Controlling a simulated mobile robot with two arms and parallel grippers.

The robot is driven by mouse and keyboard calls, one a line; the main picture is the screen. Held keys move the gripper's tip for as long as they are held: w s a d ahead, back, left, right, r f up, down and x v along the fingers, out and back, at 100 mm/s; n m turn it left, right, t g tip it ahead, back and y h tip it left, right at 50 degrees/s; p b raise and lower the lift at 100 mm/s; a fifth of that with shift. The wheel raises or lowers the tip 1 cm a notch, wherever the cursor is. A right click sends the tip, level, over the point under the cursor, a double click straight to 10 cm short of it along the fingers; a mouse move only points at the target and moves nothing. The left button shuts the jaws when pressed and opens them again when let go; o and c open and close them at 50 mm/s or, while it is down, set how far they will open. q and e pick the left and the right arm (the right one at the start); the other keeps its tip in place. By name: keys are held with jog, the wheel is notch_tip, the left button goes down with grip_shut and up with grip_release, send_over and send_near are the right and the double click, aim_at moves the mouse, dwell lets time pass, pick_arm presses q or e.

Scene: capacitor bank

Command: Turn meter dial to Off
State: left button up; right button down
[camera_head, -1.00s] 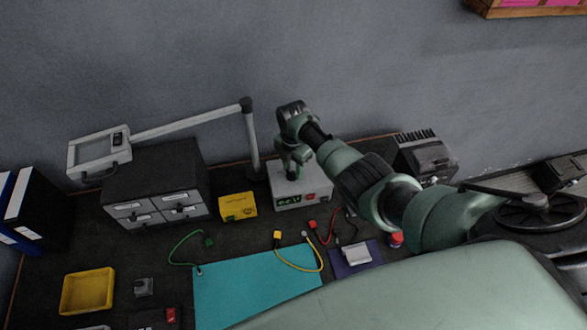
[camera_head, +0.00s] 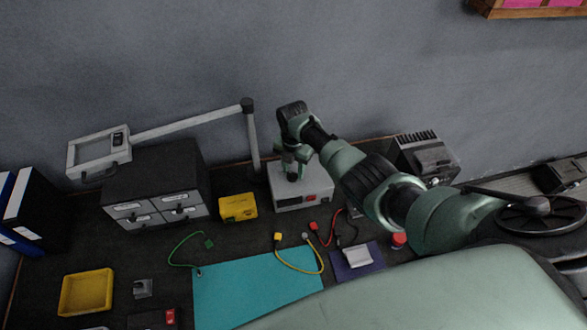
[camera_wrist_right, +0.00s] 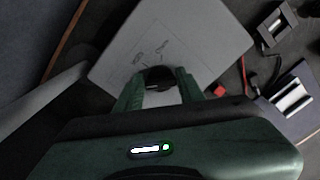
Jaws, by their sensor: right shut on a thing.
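The meter is a light grey box (camera_head: 315,187) at the back middle of the bench. Its front display (camera_head: 288,204) is dark. A black dial (camera_wrist_right: 160,77) on its top shows between my fingers in the right wrist view. My right gripper (camera_head: 292,174) comes down from above onto the box's top and is shut on the dial; it also shows in the right wrist view (camera_wrist_right: 161,84). The fingers hide part of the dial, and I cannot read its markings. My left gripper is not in view.
A yellow box (camera_head: 238,207) and a grey drawer cabinet (camera_head: 155,190) stand left of the meter. A lamp arm (camera_head: 252,140) rises close by. Red and yellow leads and a teal mat (camera_head: 250,285) lie in front. A dark finned unit (camera_head: 427,158) stands right.

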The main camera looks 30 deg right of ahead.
aim_at(293, 173)
jog(key=c, duration=0.9)
grip_release()
jog(key=shift+a, duration=0.1)
jog(key=shift+r, duration=0.6)
notch_tip(293, 173, up, 6)
jog(key=shift+r, duration=0.25)
jog(key=shift+s+f, duration=0.1)
